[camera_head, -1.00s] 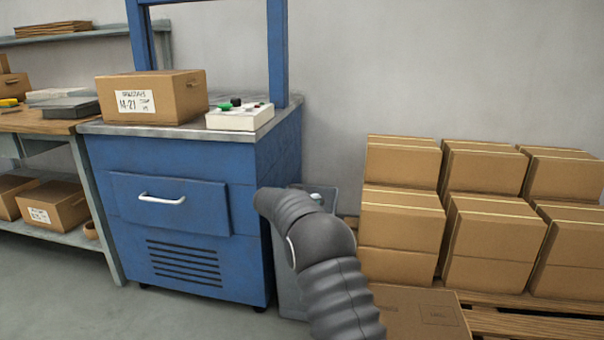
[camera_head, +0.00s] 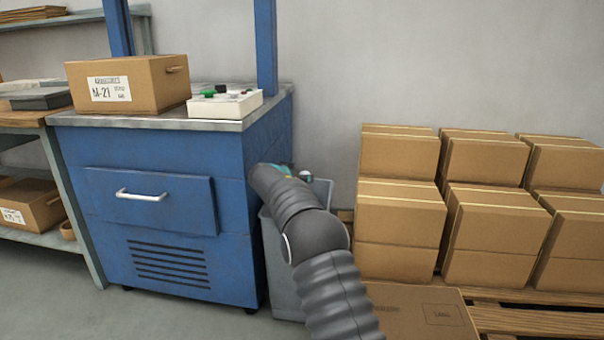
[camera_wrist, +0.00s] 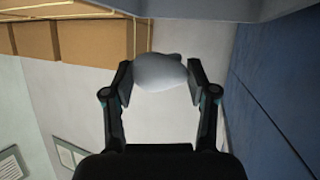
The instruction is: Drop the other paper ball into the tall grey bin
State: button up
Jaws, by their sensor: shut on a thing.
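The tall grey bin (camera_head: 284,272) stands on the floor between the blue cabinet and the stacked cartons in the head view. My arm crosses in front of it and hides much of it. My gripper (camera_wrist: 160,78) is shut on a crumpled whitish paper ball (camera_wrist: 160,70), held between both fingertips in the wrist view. In the head view a small white patch, likely the ball (camera_head: 305,175), shows beside teal gripper parts at the bin's top. I cannot tell whether the ball is over the opening. The inside of the bin is hidden.
The blue cabinet (camera_head: 150,240) stands close on the bin's left, with a carton (camera_head: 125,85) and a control box (camera_head: 225,104) on top. Stacked cartons (camera_head: 400,215) on a pallet (camera_head: 530,322) stand to the right. Open floor lies at front left.

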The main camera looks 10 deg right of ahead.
jog(key=shift+f, duration=0.5)
jog(key=shift+d, duration=0.1)
jog(key=o, duration=0.8)
jog(key=v, duration=1.2)
jog(key=shift+r, duration=0.1)
